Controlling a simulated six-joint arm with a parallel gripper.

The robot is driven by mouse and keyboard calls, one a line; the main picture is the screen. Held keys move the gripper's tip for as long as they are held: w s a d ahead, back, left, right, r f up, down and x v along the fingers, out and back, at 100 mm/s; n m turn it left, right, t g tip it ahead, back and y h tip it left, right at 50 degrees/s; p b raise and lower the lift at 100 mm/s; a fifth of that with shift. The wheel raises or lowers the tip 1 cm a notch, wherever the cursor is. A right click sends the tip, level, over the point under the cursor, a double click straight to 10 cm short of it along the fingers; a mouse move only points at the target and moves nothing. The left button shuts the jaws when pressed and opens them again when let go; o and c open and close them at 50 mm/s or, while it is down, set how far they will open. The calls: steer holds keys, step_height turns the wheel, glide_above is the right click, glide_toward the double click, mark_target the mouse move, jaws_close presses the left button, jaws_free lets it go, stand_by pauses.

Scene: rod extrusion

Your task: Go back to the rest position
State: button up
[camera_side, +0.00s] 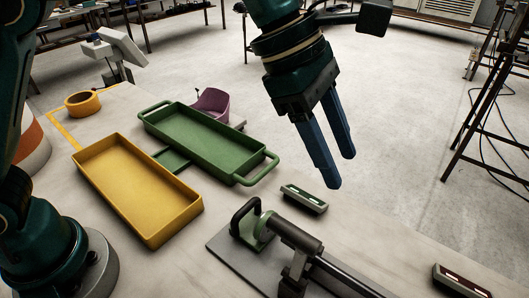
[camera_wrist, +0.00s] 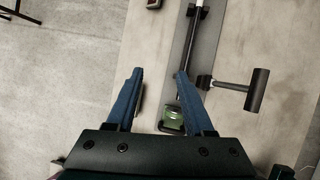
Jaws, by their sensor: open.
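My gripper (camera_side: 342,170) has two blue fingers and is open and empty. In the side view it hangs in the air above the table's far edge, above and behind the extrusion fixture. The fixture has a grey base plate (camera_side: 228,262), a green-and-black clamp (camera_side: 254,225) and a dark rod-like tube (camera_side: 292,235). In the wrist view both fingers (camera_wrist: 164,93) show, spread apart, with the fixture plate (camera_wrist: 182,48) below and to the right. The green part of the fixture (camera_wrist: 171,117) shows between the fingers. No rod is between the fingers.
A yellow tray (camera_side: 140,190) and a green tray (camera_side: 205,140) lie empty on the table. A yellow tape roll (camera_side: 83,104) and a purple tape dispenser (camera_side: 212,103) stand behind. A small green-topped block (camera_side: 304,199) and a dark red one (camera_side: 460,281) sit near the table edge.

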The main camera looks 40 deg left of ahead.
steer(key=s+a+r+m+t+y, duration=0.1)
steer(key=s+a+r+m+t, duration=0.15)
steer(key=a, duration=0.55)
steer(key=s+a+r+m+t+y, duration=0.15)
steer(key=s+a+m, duration=0.25)
steer(key=a, duration=0.4)
steer(key=s+a+f+m+y, duration=0.2)
steer(key=s+a+f+m, duration=0.4)
steer(key=m, duration=0.6)
steer(key=shift+s+a+f+m+y, duration=0.4)
steer(key=shift+s+f, duration=0.15)
steer(key=shift+s, duration=0.35)
